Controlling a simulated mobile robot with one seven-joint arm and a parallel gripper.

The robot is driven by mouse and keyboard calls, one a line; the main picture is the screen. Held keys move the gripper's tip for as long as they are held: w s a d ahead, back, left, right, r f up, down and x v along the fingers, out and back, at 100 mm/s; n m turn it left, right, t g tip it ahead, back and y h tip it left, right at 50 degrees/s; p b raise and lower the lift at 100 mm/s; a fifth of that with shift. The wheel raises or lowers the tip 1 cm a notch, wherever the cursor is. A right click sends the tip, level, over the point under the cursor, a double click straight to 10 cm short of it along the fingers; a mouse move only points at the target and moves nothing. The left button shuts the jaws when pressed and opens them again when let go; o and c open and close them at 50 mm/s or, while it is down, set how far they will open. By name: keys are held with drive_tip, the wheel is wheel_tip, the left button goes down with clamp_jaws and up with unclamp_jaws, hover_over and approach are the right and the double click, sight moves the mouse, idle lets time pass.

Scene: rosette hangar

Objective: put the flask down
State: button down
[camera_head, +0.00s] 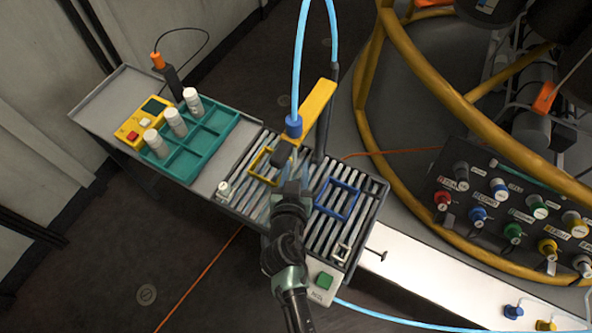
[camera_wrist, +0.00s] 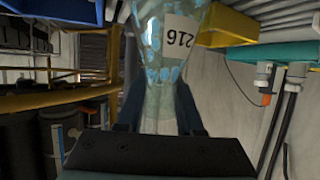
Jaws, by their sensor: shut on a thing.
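The flask (camera_wrist: 165,65) is clear glass with pale blue marks and a white label reading 216, upside down in the wrist view. My gripper (camera_wrist: 160,108) is shut on it, with a dark finger on each side. In the head view my gripper (camera_head: 284,160) is over the slatted rack (camera_head: 306,211), close to a yellow square frame (camera_head: 258,162). I cannot tell whether the flask touches the rack.
A blue square frame (camera_head: 350,201) lies on the slats to the right. A dark post (camera_head: 322,140) with a yellow arm (camera_head: 319,100) and a blue hose (camera_head: 297,75) stand close behind my gripper. A teal tray (camera_head: 181,163) holding white-capped vials is at left.

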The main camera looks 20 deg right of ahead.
drive_tip(key=shift+f, duration=0.25)
drive_tip(key=shift+f, duration=0.15)
drive_tip(key=c, duration=0.5)
unclamp_jaws()
drive_tip(key=shift+c, duration=0.2)
drive_tip(key=shift+r, duration=0.25)
drive_tip(key=shift+s+a, duration=0.2)
drive_tip(key=shift+s, duration=0.1)
drive_tip(key=v, duration=1.1)
drive_tip(key=shift+s, duration=0.15)
drive_tip(key=shift+r, duration=0.1)
